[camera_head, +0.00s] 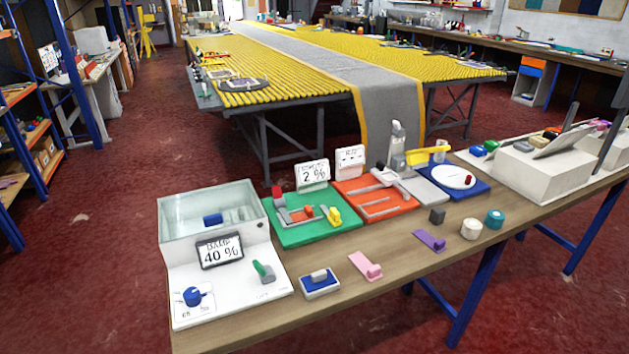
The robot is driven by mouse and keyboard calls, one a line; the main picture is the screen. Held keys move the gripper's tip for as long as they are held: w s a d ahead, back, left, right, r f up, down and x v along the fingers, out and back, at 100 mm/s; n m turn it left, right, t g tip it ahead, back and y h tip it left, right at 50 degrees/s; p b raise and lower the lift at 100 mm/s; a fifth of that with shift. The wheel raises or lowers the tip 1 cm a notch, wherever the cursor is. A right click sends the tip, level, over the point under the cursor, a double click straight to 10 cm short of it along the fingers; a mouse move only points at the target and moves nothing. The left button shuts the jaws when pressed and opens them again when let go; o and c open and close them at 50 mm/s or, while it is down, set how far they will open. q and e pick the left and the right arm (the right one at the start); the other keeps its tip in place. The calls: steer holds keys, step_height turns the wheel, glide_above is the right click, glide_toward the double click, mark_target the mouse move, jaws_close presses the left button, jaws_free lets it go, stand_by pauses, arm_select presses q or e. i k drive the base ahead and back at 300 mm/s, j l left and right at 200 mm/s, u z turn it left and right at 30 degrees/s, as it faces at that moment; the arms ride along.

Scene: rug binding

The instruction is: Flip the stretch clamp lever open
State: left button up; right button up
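Which part is the stretch clamp lever is not marked. A green board (288,232) on the workbench carries a grey bracket with a red upright piece (277,192), an orange block (307,212) and a tilted yellow piece (333,216); a "2 %" sign (314,172) stands behind it. A longer yellow bar (428,155) lies roughly level on a grey stand farther right. A green lever (262,268) stands tilted on the white base of the clear box at the left. I cannot tell whether any lever is open. Neither gripper is in view.
The clear box (180,228) with a "40 %" sign (220,250) stands at the left. An orange board (372,206) lies right of the green one. Small pieces, including a pink one (367,266), line the wooden bench's front (395,288). Yellow-slatted tables stand behind.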

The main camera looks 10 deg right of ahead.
mark_target(276, 191)
steer(key=l+z, duration=0.1)
steer(key=u, duration=0.65)
steer(key=i+j+u, duration=0.1)
steer(key=j, duration=0.3)
steer(key=i+j, duration=0.1)
steer(key=j, duration=0.25)
steer(key=i+j+u, duration=0.15)
steer(key=j, duration=0.25)
steer(key=i+j+u, duration=0.35)
steer(key=i+j, duration=0.3)
steer(key=i+j+z, duration=0.15)
steer(key=i, duration=0.25)
steer(key=i+j+z, duration=0.15)
steer(key=i, duration=0.25)
steer(key=i+j+z, duration=0.2)
steer(key=i, duration=0.2)
steer(key=i+j+z, duration=0.15)
steer(key=i+z, duration=0.25)
steer(key=i, duration=1)
steer(key=i+z, duration=0.45)
steer(key=i+j+z, duration=0.15)
steer(key=i+z, duration=0.3)
steer(key=i, duration=0.25)
